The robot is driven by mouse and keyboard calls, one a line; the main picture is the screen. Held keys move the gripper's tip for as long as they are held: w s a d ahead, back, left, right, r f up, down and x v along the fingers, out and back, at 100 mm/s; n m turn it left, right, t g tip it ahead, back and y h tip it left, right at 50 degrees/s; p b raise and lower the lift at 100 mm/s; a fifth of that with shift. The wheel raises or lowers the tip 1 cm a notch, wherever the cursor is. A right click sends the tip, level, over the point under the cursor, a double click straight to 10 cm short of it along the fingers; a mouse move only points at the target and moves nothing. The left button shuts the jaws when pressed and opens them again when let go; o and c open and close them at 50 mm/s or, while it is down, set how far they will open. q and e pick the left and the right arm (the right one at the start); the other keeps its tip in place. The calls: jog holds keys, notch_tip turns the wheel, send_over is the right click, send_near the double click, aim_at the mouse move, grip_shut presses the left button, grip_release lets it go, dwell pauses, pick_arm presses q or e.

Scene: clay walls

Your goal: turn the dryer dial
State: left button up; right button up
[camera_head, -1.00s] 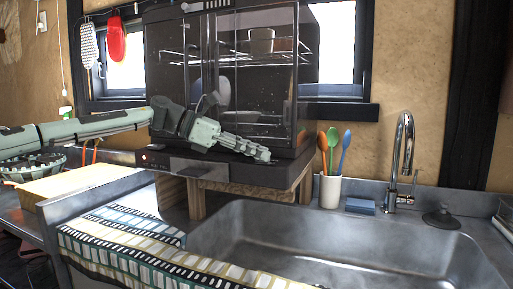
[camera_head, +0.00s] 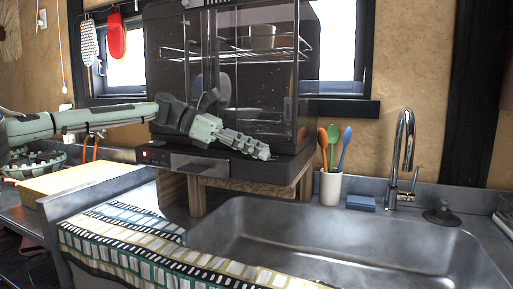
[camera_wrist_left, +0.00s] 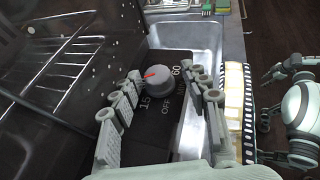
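The dryer (camera_head: 165,90) is a dark, clear-fronted cabinet with wire racks, standing on a wooden stand. Its dial (camera_wrist_left: 155,78) is a grey round knob with a red pointer on a dark panel marked 15, 60 and OFF in the left wrist view. The dial is hidden behind my gripper in the head view. My left gripper (camera_head: 262,153) is at the right part of the dryer's lower front panel. In the wrist view its fingers (camera_wrist_left: 166,76) are spread, with the dial between and near the fingertips. I cannot tell whether they touch it.
The sink (camera_head: 350,235) lies below and right, with a patterned towel (camera_head: 150,240) on its left. A utensil cup (camera_head: 330,188) and a faucet (camera_head: 404,150) stand right of the dryer.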

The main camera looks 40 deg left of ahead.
pick_arm(q)
jog(key=shift+s+a+r, duration=0.1)
jog(key=shift+a+r, duration=0.25)
jog(key=v, duration=0.6)
jog(key=shift+s, duration=0.1)
jog(key=shift+s+a+r, duration=0.1)
jog(key=shift+s+a, duration=0.25)
jog(key=shift+a, duration=0.1)
